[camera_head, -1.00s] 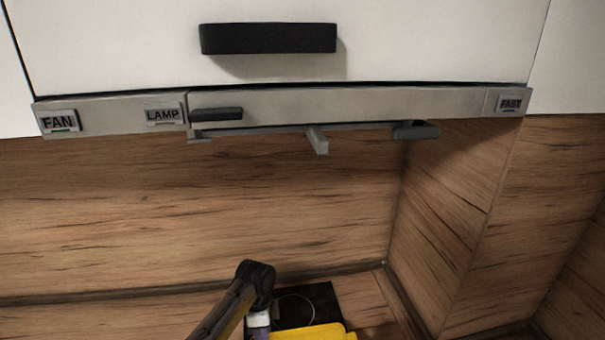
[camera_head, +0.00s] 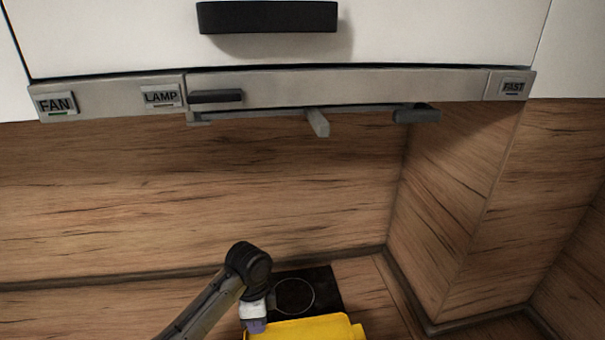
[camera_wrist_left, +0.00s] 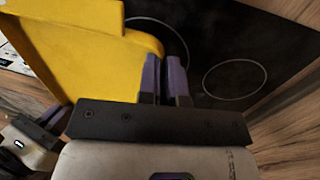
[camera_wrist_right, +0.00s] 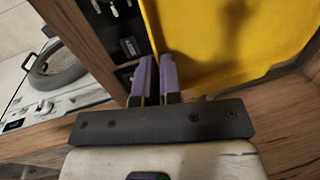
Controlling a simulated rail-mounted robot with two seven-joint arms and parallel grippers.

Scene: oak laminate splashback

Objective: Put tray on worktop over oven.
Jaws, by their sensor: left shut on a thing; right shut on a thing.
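The yellow tray (camera_head: 305,329) shows at the bottom of the head view, in front of a black hob. It also fills the upper left of the left wrist view (camera_wrist_left: 75,45) and the upper right of the right wrist view (camera_wrist_right: 225,45). My left gripper (camera_head: 256,325) is shut on the tray's edge, its purple fingers (camera_wrist_left: 166,80) beside a rounded yellow corner. My right gripper (camera_wrist_right: 154,80) is shut on the tray's other side; it is outside the head view. The wooden worktop (camera_head: 130,308) runs along the back wall. The oven cannot be made out.
The black hob (camera_head: 325,287) with ring markings lies just beyond the tray; it also shows in the left wrist view (camera_wrist_left: 215,50). A range hood (camera_head: 350,88) hangs above. A wooden side wall (camera_head: 455,200) stands at right. A round-doored appliance (camera_wrist_right: 58,68) shows low at left.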

